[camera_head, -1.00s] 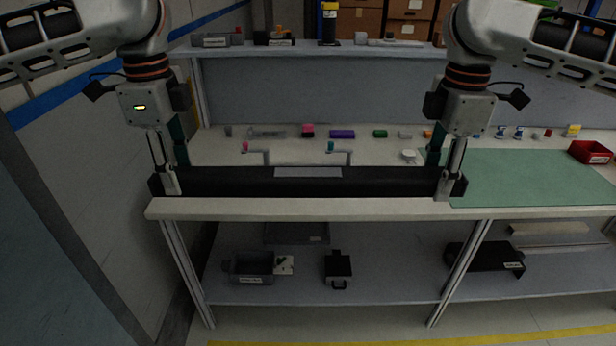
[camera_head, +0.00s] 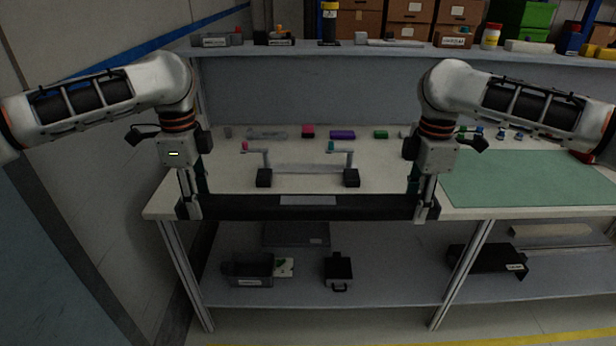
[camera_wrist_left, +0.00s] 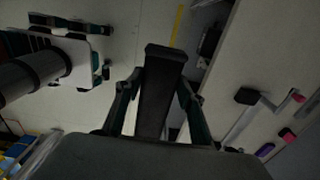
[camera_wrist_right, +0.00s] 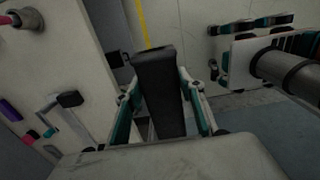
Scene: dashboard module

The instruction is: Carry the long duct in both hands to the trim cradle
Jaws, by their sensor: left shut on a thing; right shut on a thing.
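The long black duct (camera_head: 340,207) is level, crosswise at the table's front edge, with a grey plate on its middle. My left gripper (camera_head: 190,206) is shut on it near its left end. My right gripper (camera_head: 425,208) is shut on it near its right end. In the left wrist view the duct's end (camera_wrist_left: 160,95) lies between the fingers; in the right wrist view the other end (camera_wrist_right: 160,95) does too. Behind the duct, a fixture that looks like the trim cradle (camera_head: 306,169) stands on the table, with two black blocks and red-tipped and teal-tipped arms.
The table (camera_head: 225,180) has several small coloured parts along its back. A green mat (camera_head: 530,178) covers its right part. A raised shelf (camera_head: 330,48) runs behind. The lower shelf holds a grey bin (camera_head: 252,270) and a black case (camera_head: 338,270).

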